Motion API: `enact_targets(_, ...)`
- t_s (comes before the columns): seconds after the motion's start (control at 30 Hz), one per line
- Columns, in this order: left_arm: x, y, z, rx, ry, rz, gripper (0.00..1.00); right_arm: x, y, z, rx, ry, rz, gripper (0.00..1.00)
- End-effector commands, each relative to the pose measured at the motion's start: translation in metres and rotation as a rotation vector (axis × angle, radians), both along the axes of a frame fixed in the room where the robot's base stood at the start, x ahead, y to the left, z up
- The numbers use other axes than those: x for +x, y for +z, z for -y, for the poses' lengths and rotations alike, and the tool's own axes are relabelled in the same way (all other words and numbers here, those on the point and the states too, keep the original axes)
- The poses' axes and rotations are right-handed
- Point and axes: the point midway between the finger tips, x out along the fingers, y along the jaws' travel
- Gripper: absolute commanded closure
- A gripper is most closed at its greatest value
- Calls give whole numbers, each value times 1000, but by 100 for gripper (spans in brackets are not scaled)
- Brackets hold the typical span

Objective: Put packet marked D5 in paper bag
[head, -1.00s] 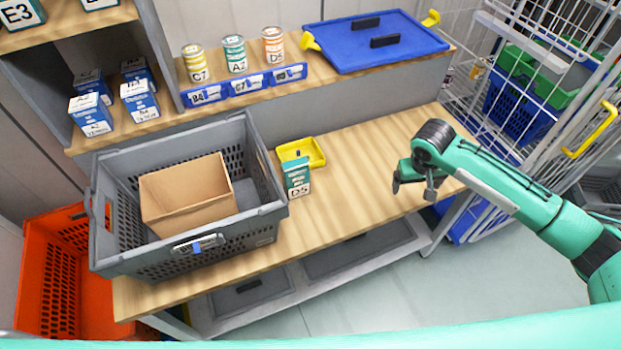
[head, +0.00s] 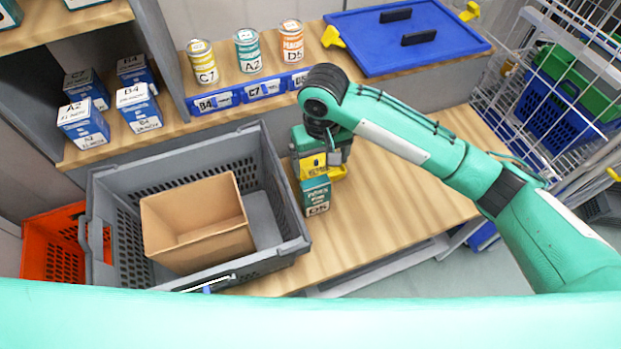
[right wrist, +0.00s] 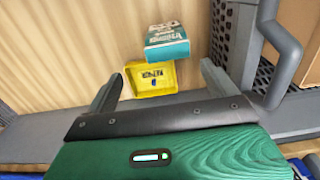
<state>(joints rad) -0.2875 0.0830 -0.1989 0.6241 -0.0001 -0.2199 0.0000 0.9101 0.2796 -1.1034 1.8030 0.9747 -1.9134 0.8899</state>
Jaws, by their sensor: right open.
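The teal and white packet marked D5 (head: 316,196) stands on the wooden bench, just in front of a small yellow tray (head: 338,173). The packet (right wrist: 167,42) also shows in the right wrist view, beyond the yellow tray. The brown paper bag (head: 195,243) stands open at the top inside a grey crate (head: 103,225); its inside looks empty. My right gripper (right wrist: 160,84) is open and empty, with its fingers spread to either side of the tray. In the head view my right gripper (head: 322,158) is behind the packet and partly hides the tray. My left gripper is not in view.
The grey crate's right wall rises close beside the packet. Cans and blue label holders (head: 264,90) line the back shelf, with a blue lid (head: 400,50) to their right. Blue and white boxes (head: 84,124) stand at the left. The bench right of the tray is clear.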

Motion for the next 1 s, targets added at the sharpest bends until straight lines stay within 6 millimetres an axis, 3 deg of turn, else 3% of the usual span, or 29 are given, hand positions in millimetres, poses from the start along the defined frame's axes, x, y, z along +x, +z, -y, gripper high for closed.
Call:
enact_targets(0.17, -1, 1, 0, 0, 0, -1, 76, -6, -5, -11, 0, 20, -5, 11)
enact_targets(0.43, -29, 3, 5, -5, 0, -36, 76, -6, -57, -10, -1, 19, -5, 11)
enact_targets(0.77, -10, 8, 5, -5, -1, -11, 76, -6, -87, -10, 1, 19, -4, 11)
enact_targets(1.0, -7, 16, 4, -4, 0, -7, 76, -6, -122, -12, 1, 19, -4, 11)
